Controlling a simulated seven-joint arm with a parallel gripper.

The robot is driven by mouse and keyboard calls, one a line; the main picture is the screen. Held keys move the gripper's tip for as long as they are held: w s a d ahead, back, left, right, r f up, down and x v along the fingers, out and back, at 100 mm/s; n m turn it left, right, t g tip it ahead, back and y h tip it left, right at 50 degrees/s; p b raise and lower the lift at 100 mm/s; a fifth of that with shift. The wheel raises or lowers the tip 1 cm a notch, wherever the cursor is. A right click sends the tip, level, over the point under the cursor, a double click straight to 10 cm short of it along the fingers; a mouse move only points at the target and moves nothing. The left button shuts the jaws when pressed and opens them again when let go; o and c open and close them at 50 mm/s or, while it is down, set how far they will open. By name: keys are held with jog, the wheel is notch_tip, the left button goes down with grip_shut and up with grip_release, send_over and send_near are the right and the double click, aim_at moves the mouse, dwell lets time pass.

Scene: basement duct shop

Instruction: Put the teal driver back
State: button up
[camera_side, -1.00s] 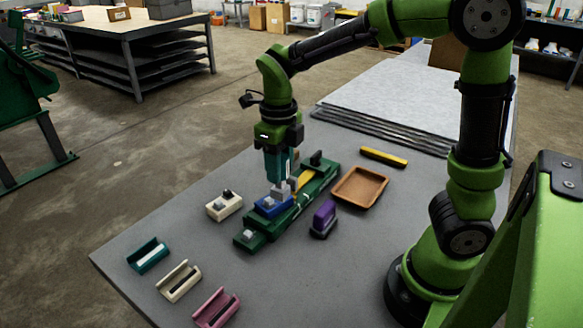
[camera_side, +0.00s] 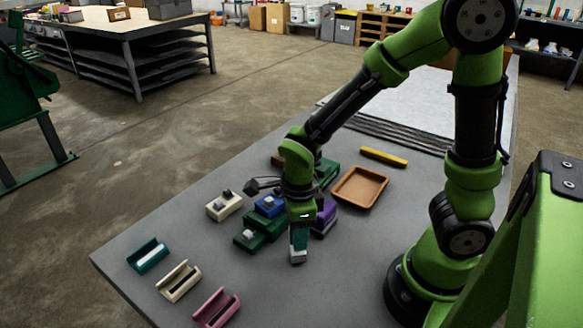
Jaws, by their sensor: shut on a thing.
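My gripper (camera_side: 298,254) points down over the bare grey table, in front of the green fixture. It is shut on the teal driver (camera_side: 297,238), whose teal body shows just below my wrist. How high it is above the table is hard to tell. A teal cradle (camera_side: 148,255) with a pale strip inside lies at the front left, well apart from my gripper. A cream cradle (camera_side: 178,282) and a pink cradle (camera_side: 216,309) lie in a row with it.
The green fixture (camera_side: 250,241) carries a blue block (camera_side: 270,206) and is partly hidden by my arm. A cream block (camera_side: 224,205) stands left of it, a purple thing (camera_side: 325,217) right. A brown tray (camera_side: 361,187) and yellow bar (camera_side: 384,157) lie farther back. The table's front middle is clear.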

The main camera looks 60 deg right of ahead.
jog(key=shift+f, duration=0.15)
jog(key=o, duration=1)
jog(key=shift+f, duration=0.1)
jog(key=shift+o, duration=0.2)
notch_tip(320, 180, up, 12)
jog(key=shift+r, duration=0.15)
jog(key=s+d+r+n+t+y, duration=0.1)
jog(key=r+n+t, duration=0.2)
jog(key=n, duration=0.8)
jog(key=s+d+r+n+t+y, duration=0.1)
jog(key=s+r+n+t, duration=0.1)
jog(key=n, duration=1)
jog(key=shift+s+d+r+t, duration=0.2)
jog(key=shift+d+r+t, duration=0.15)
jog(key=shift+r+t, duration=0.65)
